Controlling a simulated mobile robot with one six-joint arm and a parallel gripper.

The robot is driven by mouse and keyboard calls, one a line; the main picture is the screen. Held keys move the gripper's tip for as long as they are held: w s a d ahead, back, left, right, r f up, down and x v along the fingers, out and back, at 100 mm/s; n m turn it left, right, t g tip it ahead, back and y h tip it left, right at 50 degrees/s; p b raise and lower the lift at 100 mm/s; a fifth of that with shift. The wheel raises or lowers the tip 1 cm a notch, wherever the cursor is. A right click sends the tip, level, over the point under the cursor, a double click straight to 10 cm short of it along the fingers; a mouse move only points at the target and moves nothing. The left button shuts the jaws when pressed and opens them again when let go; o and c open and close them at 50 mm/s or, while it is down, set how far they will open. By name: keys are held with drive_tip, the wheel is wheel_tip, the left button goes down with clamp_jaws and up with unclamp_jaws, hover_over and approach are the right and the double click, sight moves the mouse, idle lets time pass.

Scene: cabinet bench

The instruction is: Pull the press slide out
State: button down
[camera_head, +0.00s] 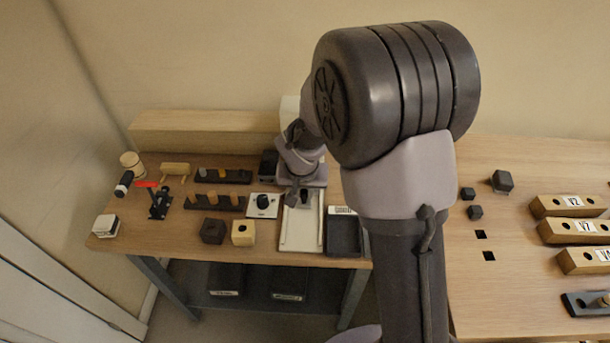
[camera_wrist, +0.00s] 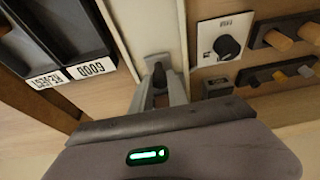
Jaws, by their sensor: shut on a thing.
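The press slide appears to be the pale, railed strip (camera_head: 290,240) at the front of the left bench; it also shows in the wrist view (camera_wrist: 145,28), running away from my gripper. My gripper (camera_head: 293,199) is over its back part. In the wrist view, my gripper's two grey fingers (camera_wrist: 160,80) are shut on a small dark knob (camera_wrist: 158,72) on the slide. The fingers partly hide the knob. My arm hides much of the press behind.
A black two-part tray (camera_wrist: 62,35) labelled GOOD and REJECT lies beside the slide. A dial plate (camera_head: 263,205) is on its other side. Racks of pegs (camera_head: 215,201), a red-handled lever (camera_head: 158,203) and two blocks (camera_head: 243,233) stand further left. Labelled wooden blocks (camera_head: 570,206) lie right.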

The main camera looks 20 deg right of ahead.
drive_tip(key=shift+s+a+r+g+p, duration=0.15)
drive_tip(key=shift+s+g+p, duration=0.3)
drive_tip(key=shift+p, duration=0.6)
drive_tip(key=shift+s+a+f+g+p, duration=0.15)
drive_tip(key=shift+s+p, duration=0.45)
drive_tip(key=shift+p, duration=0.4)
drive_tip(key=shift+s, duration=0.15)
drive_tip(key=shift+s+a+r+g+p, duration=0.15)
drive_tip(key=shift+s+g+p, duration=0.15)
drive_tip(key=shift+p, duration=0.65)
drive_tip(key=s+p, duration=0.1)
drive_tip(key=p, duration=0.2)
drive_tip(key=shift+s+a+g+y+p, duration=0.2)
drive_tip(key=shift+g+y+p, duration=0.1)
drive_tip(key=shift+g+y, duration=0.1)
drive_tip(key=shift+s+a+g+p, duration=0.25)
drive_tip(key=shift+s+g+p, duration=0.35)
drive_tip(key=shift+p, duration=0.3)
drive_tip(key=shift+f, duration=0.2)
